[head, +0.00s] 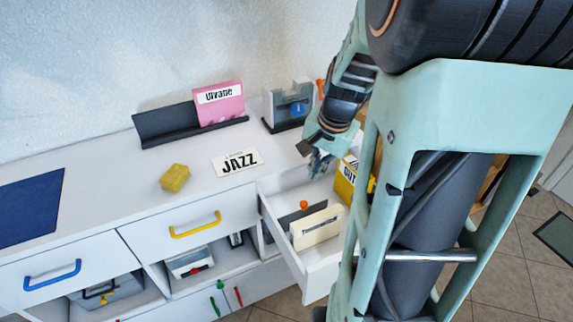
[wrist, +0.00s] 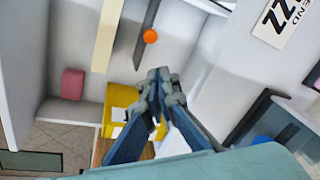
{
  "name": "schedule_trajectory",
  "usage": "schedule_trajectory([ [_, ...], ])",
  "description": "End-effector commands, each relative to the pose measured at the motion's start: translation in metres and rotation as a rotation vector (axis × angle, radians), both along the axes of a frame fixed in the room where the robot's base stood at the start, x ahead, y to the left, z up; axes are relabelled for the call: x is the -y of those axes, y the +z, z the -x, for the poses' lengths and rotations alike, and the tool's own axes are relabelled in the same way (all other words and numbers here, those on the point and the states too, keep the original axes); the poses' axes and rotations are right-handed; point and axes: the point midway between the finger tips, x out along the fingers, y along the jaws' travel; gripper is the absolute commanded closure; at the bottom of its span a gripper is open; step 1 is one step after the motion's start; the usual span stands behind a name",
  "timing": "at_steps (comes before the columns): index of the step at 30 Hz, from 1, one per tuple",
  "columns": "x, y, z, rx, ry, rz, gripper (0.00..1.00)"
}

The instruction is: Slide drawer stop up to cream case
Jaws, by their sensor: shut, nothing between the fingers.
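The cream case (head: 318,228) stands upright inside the pulled-out white drawer (head: 312,276). The drawer stop, a dark plate (head: 284,221) with an orange knob, stands behind it, with a gap between them. In the wrist view the cream case (wrist: 104,36) is a pale upright strip at upper left. The drawer stop (wrist: 148,20) and its orange knob are to its right, apart from it. My gripper (head: 318,168) is above the drawer's back right part, shut and empty. In the wrist view its fingertips (wrist: 160,76) are together, below the knob in the picture.
On the counter are a JAZZ card (head: 237,161), a yellow sponge-like block (head: 174,178), a pink case (head: 219,105) on a dark rack (head: 160,126), and a grey holder (head: 287,108).

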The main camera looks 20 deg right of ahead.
Motion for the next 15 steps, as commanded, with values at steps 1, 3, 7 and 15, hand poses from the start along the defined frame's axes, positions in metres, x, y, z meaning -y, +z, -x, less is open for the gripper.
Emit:
schedule_trajectory([
  [1, -0.004, 0.003, -0.005, 0.008, 0.123, 0.051, 1.0],
  [3, -0.008, 0.003, -0.011, 0.022, 0.283, 0.119, 1.0],
  [7, -0.015, 0.004, -0.02, 0.039, 0.508, 0.215, 1.0],
  [15, -0.019, -0.004, -0.028, 0.047, 0.656, 0.278, 1.0],
])
